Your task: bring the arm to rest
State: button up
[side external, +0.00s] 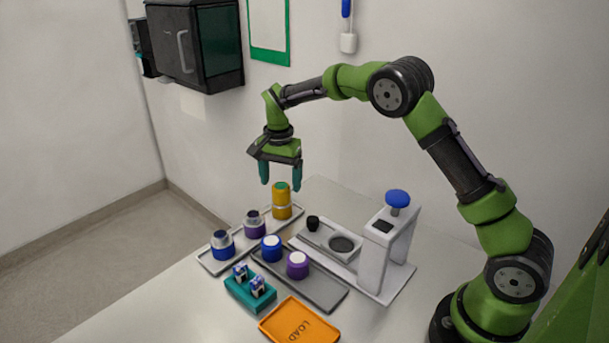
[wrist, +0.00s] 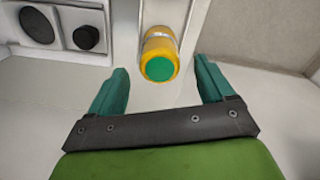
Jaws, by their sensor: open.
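My gripper (side external: 280,175) is open and empty, with its two teal fingers pointing down. It hangs in the air above the far end of the light tray, over a yellow cylinder (side external: 282,201) with a green top. In the wrist view the gripper (wrist: 163,95) shows its fingers wide apart, and the yellow cylinder (wrist: 159,55) stands beyond and between them, apart from both. My arm is bent in an arch from the right side of the side view.
A light tray (side external: 209,264) also holds a blue and a purple jar. A grey tray (side external: 325,299) holds a blue and a purple jar with white tops. A press (side external: 378,255) with a blue knob stands at right. A teal block (side external: 249,293) and an orange LOAD tray (side external: 300,322) lie in front.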

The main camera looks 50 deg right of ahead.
aim_at(282, 201)
notch_tip(282, 201, down, 7)
jog(key=shift+f, duration=0.15)
notch_tip(282, 201, up, 10)
jog(key=shift+f, duration=0.2)
jog(key=shift+s+d+r, duration=0.1)
jog(key=shift+s+r, duration=0.05)
jog(key=shift+s, duration=0.1)
jog(key=s+r+n, duration=0.2)
jog(key=s+n, duration=0.1)
jog(key=s, duration=0.7)
jog(key=s+r+n, duration=0.2)
jog(key=s+r, duration=0.1)
jog(key=s, duration=0.6)
notch_tip(282, 201, down, 6)
jog(key=shift+a+f, duration=0.2)
jog(key=shift+f, duration=0.05)
